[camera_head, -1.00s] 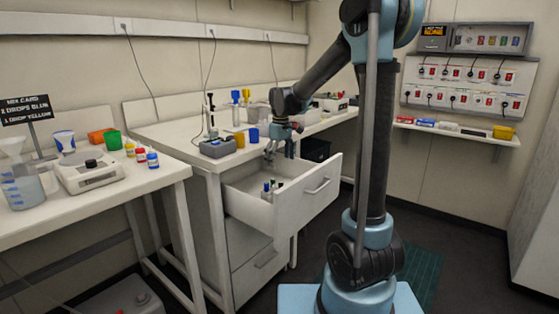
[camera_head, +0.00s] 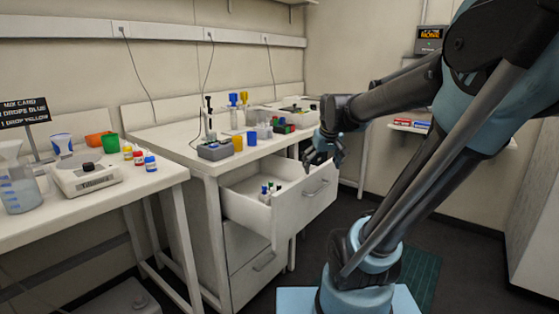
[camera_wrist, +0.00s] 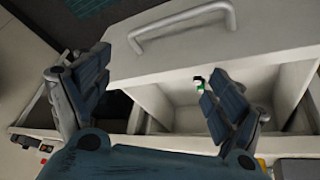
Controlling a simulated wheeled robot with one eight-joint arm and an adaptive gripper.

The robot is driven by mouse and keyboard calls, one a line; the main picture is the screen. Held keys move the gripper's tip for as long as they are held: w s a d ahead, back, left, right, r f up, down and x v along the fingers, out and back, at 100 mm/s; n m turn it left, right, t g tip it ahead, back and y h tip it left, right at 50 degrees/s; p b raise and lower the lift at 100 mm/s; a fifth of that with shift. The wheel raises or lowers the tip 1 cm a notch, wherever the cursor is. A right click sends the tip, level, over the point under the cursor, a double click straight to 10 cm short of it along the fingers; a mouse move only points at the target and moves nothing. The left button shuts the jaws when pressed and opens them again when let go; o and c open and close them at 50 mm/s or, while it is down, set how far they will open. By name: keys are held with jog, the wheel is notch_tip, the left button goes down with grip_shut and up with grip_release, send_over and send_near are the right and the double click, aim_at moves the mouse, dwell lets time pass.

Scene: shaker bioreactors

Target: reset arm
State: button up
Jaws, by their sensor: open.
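My gripper (camera_head: 322,160) hangs above the right front part of the open drawer (camera_head: 291,211). In the wrist view my gripper (camera_wrist: 150,88) has its fingers spread wide apart with nothing between them. The drawer front (camera_wrist: 170,55) and its handle (camera_wrist: 182,25) lie beyond the fingers there. Several small vials (camera_head: 267,190) stand inside the drawer in the head view.
The bench above the drawer carries a grey device (camera_head: 215,151), a yellow cup (camera_head: 238,143) and a blue cup (camera_head: 252,138). The left table holds a scale (camera_head: 87,176) and small bottles (camera_head: 150,161). The floor in front of the drawer is clear.

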jog(key=s+d+f+m+g, duration=0.1)
jog(key=s+d+f, duration=0.1)
jog(key=s+f, duration=0.4)
jog(key=s+d+f+m+g, duration=0.1)
jog(key=s+f, duration=0.6)
jog(key=s, duration=0.7)
jog(key=shift+s+d+m+g+h, duration=0.2)
jog(key=shift+d+m+g+h, duration=0.1)
jog(key=shift+d+g, duration=0.25)
